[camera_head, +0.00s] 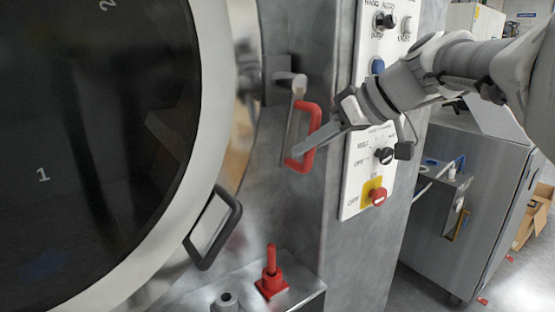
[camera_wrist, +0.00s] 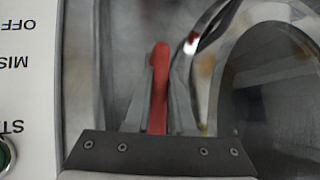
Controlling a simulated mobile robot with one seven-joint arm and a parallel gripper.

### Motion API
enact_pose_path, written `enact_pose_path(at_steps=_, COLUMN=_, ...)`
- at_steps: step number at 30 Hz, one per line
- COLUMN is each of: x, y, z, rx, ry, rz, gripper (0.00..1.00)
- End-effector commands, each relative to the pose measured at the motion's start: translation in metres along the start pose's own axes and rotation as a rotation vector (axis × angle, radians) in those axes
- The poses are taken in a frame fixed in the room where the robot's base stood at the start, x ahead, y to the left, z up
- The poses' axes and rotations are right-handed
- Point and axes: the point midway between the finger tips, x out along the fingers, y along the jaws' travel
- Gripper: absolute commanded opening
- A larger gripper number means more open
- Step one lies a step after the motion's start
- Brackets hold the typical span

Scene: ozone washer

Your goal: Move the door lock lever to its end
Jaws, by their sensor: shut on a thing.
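The door lock lever (camera_head: 314,110) is a red loop handle on a grey pivot at the machine's front edge, right of the round door. It hangs down from the pivot. My gripper (camera_head: 299,152) reaches it from the right and its fingers are at the lower part of the loop. In the wrist view the red lever (camera_wrist: 160,75) stands between the two fingers of my gripper (camera_wrist: 164,90), which are shut on it. The fingers hide part of the lever.
The round door (camera_head: 215,100) with a black handle (camera_head: 232,222) is at left. A white control panel (camera_head: 352,192) with knobs and a red button (camera_head: 379,196) is close behind my gripper. A red valve (camera_head: 271,278) stands below. A grey cabinet (camera_head: 490,200) is at right.

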Motion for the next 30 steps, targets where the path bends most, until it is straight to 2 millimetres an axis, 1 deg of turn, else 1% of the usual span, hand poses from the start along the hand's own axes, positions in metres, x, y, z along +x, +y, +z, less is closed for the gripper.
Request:
enact_pose_path(at_steps=1, x=0.002, y=0.004, z=0.003, rx=-0.023, ry=-0.005, rz=0.021, gripper=0.0)
enact_pose_path(at_steps=4, x=0.0, y=0.009, z=0.003, rx=-0.064, ry=-0.016, rz=0.06, gripper=0.0)
enact_pose_path(at_steps=12, x=-0.003, y=0.017, z=0.002, rx=-0.127, ry=-0.034, rz=0.119, gripper=0.0)
enact_pose_path(at_steps=28, x=-0.005, y=0.019, z=0.001, rx=-0.144, ry=-0.039, rz=0.136, gripper=0.0)
enact_pose_path(at_steps=29, x=-0.005, y=0.02, z=0.001, rx=-0.144, ry=-0.039, rz=0.136, gripper=0.26)
enact_pose_path(at_steps=30, x=-0.005, y=0.019, z=0.001, rx=-0.144, ry=-0.039, rz=0.136, gripper=0.33)
